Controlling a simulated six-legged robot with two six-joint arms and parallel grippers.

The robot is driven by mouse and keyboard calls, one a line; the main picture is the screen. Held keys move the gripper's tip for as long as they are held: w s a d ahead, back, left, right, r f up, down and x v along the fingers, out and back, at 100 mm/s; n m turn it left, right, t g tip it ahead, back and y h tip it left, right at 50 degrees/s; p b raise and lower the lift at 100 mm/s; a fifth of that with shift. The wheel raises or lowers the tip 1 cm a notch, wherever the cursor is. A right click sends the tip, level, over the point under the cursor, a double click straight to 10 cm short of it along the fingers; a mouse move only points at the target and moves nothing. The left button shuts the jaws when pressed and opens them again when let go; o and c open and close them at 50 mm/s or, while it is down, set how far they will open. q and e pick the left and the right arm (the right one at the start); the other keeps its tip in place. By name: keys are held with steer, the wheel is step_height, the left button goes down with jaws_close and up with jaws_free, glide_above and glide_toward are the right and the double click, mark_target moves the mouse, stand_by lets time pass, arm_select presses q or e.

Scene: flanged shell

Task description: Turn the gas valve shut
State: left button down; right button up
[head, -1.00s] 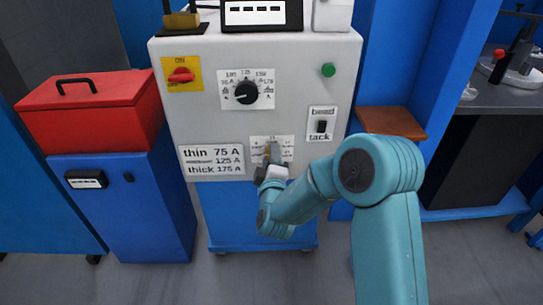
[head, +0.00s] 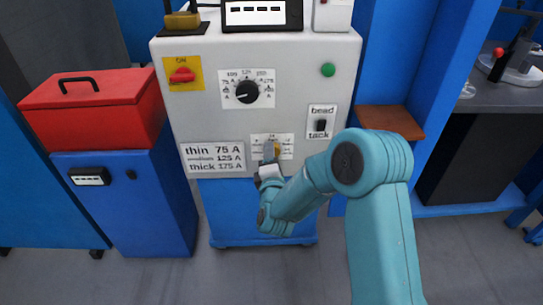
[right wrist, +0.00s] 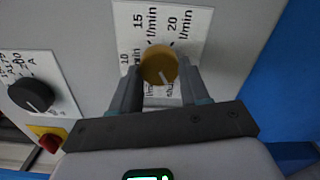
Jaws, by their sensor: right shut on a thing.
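The gas valve is a round brass-yellow knob (right wrist: 159,65) on a white flow scale plate marked in l/min (right wrist: 187,30). In the right wrist view, a pale line on the knob's face points down toward my gripper, slightly right. The fingers of my right gripper (head: 270,154) lie on both sides of the knob and are shut on it. In the head view the knob (head: 277,149) is partly hidden behind the gripper, low on the front of the grey machine (head: 215,120). My left gripper is not in view.
Above the valve are a black amperage dial (head: 247,92), a red switch (head: 182,75) and a green button (head: 328,70). A bead/tack switch (head: 321,126) is to the right. A red toolbox (head: 95,108) on a blue cabinet stands left. A brown shelf (head: 390,121) juts out right.

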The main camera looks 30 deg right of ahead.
stand_by(0.4)
steer(key=o, duration=1.1)
steer(key=shift+c, duration=0.2)
steer(key=shift+s, duration=0.1)
